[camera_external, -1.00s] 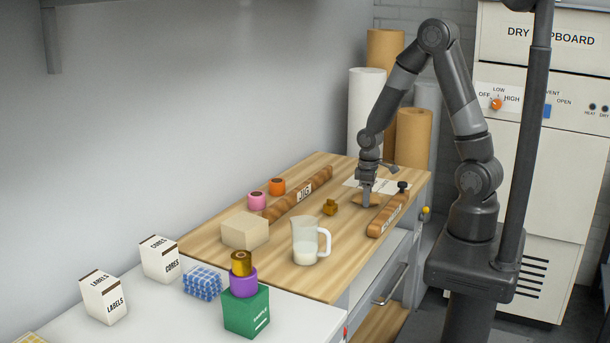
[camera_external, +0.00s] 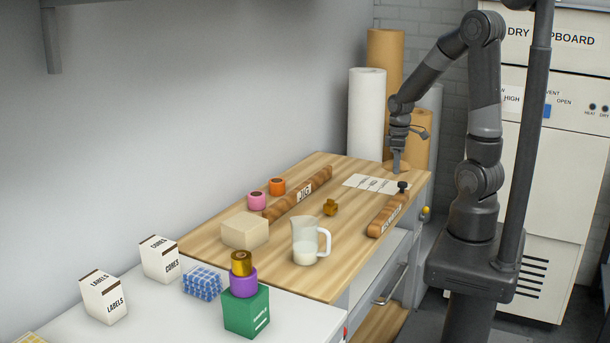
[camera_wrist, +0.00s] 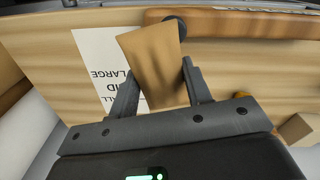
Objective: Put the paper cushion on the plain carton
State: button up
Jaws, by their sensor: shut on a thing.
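The paper cushion (camera_wrist: 153,58) is a flat brown piece between the fingers of my gripper (camera_wrist: 158,72) in the wrist view. My gripper (camera_external: 396,170) is shut on it near the far right end of the wooden bench in the external view, where only a little of the brown cushion (camera_external: 404,166) shows. The plain carton (camera_external: 245,231) is a beige closed box at the near left of the bench, well away from my gripper. Its top looks bare.
A printed sheet (camera_external: 376,184) lies close to my gripper. A wooden bar with a black knob (camera_external: 387,215), a small brass piece (camera_external: 330,207), a long wooden JIG bar (camera_external: 298,195), pink and orange rolls (camera_external: 277,186) and a jug (camera_external: 305,243) stand around the bench. Paper rolls (camera_external: 367,112) stand behind.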

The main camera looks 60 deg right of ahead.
jog(key=shift+s+d+r, duration=0.15)
jog(key=shift+d, duration=0.05)
jog(key=w+a+r+n, duration=0.3)
jog(key=w+a+n, duration=0.2)
jog(key=w+a, duration=0.55)
jog(key=w+a+r+n, duration=0.2)
jog(key=w+a+n, duration=0.45)
jog(key=w, duration=0.65)
jog(key=n, duration=0.4)
send_over(242, 222)
notch_tip(242, 222, down, 4)
jog(key=shift+s+d+f, duration=0.15)
jog(key=shift+f, duration=0.1)
jog(key=shift+a+f, duration=0.1)
jog(key=shift+a, duration=0.15)
jog(key=shift+f, duration=2.05)
